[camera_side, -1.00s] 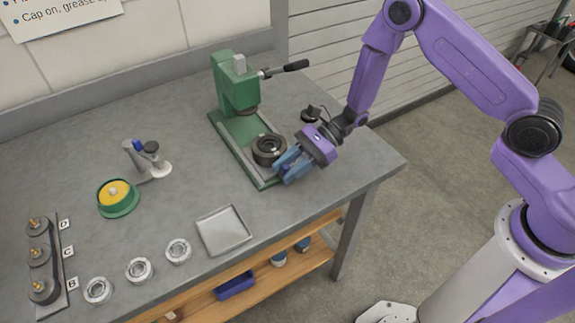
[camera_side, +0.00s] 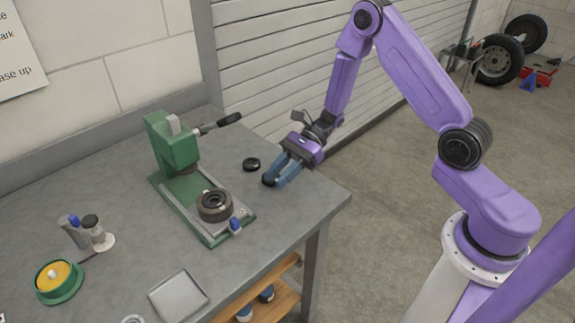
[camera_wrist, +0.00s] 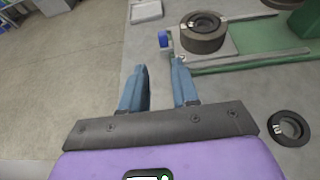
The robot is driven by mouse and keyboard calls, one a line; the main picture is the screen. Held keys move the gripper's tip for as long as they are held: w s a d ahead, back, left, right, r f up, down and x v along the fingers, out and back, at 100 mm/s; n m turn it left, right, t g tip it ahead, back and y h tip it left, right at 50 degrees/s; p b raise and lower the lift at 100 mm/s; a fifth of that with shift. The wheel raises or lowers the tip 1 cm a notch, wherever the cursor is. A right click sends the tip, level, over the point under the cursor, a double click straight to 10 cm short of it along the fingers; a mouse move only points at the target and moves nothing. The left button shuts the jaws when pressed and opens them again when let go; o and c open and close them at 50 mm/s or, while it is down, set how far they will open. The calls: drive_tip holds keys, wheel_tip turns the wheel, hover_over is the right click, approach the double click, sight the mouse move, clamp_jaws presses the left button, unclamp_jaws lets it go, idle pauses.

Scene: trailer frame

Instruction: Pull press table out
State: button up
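The green press (camera_side: 172,142) stands on the grey workbench. Its press table (camera_side: 209,222) sits toward the front end of the green base, clear of the press head, and bears a dark round fixture (camera_side: 214,203). A blue handle (camera_side: 235,225) is at the front of the table; it also shows in the wrist view (camera_wrist: 163,39). My gripper (camera_side: 273,182) is beside the base on the right, apart from the handle. In the wrist view its blue fingers (camera_wrist: 158,72) are open with nothing between them, the handle just beyond the tips.
A black ring (camera_side: 252,164) lies on the bench between the press and my gripper. The press lever (camera_side: 217,124) sticks out to the right. A metal tray (camera_side: 178,295), a green and yellow dish (camera_side: 58,280) and a small stand (camera_side: 92,236) are at the front left.

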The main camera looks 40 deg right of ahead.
drive_tip(key=shift+v, duration=1.4)
drive_tip(key=s+a+r+n+g+h, duration=0.2)
drive_tip(key=s+r+n+g+h, duration=0.15)
drive_tip(key=s+n, duration=0.4)
drive_tip(key=s+a+r+n+g+h, duration=0.1)
drive_tip(key=s+r+n+g+h, duration=0.2)
drive_tip(key=s+n, duration=0.45)
drive_tip(key=s+d+r+n+t+h, duration=0.4)
drive_tip(key=s+d+n+t+h, duration=0.2)
drive_tip(key=s+n, duration=0.5)
drive_tip(key=d+n, duration=0.1)
drive_tip(key=n, duration=0.3)
drive_tip(key=shift+s+r+n+t+h, duration=0.2)
drive_tip(key=shift+s+n+t+h, duration=0.1)
drive_tip(key=shift+s+t+h, duration=0.1)
